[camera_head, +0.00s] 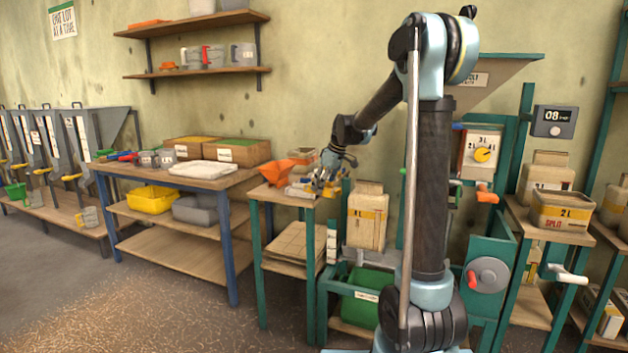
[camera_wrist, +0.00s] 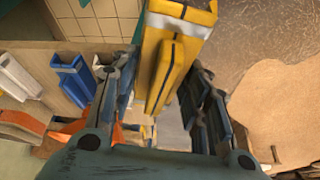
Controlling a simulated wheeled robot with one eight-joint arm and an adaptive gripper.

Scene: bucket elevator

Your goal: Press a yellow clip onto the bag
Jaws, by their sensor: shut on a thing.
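My gripper (camera_head: 327,183) is above the small green-legged table, left of the paper bag. In the wrist view, my gripper (camera_wrist: 163,88) is shut on a yellow clip (camera_wrist: 172,60), which stands between the two dark fingers and extends past their tips. In the head view the clip is too small to make out clearly. The clip appears apart from the bag.
An orange scoop (camera_head: 278,170) lies on the small table (camera_head: 285,198) beside my gripper. Blue (camera_wrist: 72,80) and white (camera_wrist: 18,75) pieces stand close by in the wrist view. A green bin (camera_head: 366,290) is below the bag. A crank wheel (camera_head: 487,275) is to the right.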

